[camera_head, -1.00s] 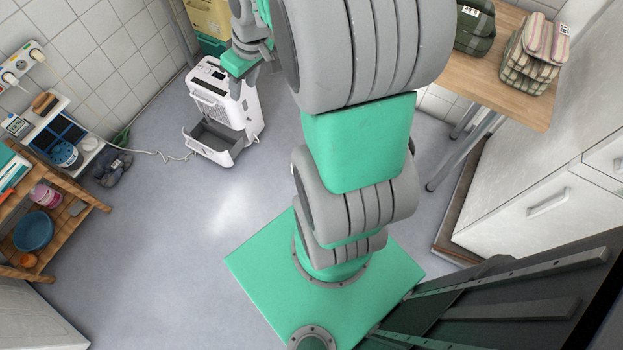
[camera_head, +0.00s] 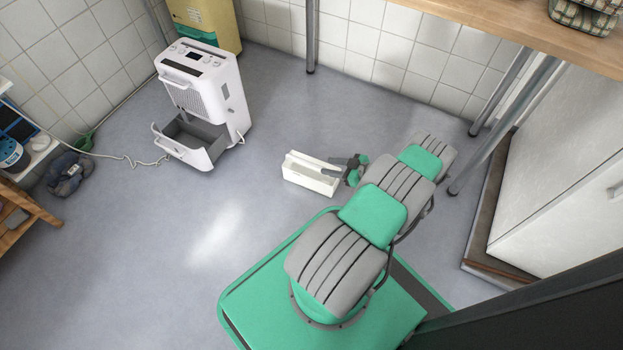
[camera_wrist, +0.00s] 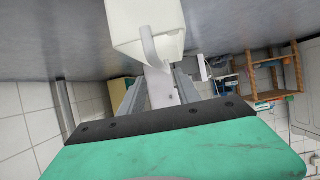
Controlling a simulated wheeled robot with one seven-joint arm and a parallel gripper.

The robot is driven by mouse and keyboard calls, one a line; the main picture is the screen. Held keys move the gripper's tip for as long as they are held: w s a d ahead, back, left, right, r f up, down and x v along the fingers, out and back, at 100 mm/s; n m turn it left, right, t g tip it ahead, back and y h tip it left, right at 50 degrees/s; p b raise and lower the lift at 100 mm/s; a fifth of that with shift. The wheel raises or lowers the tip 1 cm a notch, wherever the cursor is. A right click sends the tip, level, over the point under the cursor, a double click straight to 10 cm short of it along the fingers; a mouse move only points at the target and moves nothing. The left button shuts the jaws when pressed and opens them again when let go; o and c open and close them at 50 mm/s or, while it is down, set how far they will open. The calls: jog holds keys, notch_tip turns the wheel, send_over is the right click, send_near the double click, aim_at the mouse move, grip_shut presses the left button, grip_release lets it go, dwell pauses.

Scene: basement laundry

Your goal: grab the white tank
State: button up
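The white tank (camera_head: 309,177) is a long, open-topped box, roughly upright in the head view, in front of my arm's end. My gripper (camera_head: 347,172) is at its right end. In the wrist view the tank (camera_wrist: 158,22) is beyond the fingers, with a white handle curving toward me. The exact contact is partly hidden. I cannot tell for sure whether the tank touches the floor.
A white dehumidifier (camera_head: 205,88) with an open grey bay stands at the back left, its cord (camera_head: 130,160) trailing left. A yellow bin (camera_head: 207,22) is behind it. A wooden table (camera_head: 480,35) with metal legs is at right, near a white cabinet (camera_head: 565,170). The middle floor is clear.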

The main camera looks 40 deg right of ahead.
jog(key=x, duration=0.2)
jog(key=b+x, duration=0.1)
jog(key=x, duration=0.1)
jog(key=b+x, duration=0.1)
jog(key=x, duration=0.1)
jog(key=shift+w+a+r, duration=0.1)
jog(key=shift+a+r, duration=0.15)
jog(key=shift+a, duration=0.1)
grip_shut()
jog(key=shift+r, duration=0.1)
dwell(0.8)
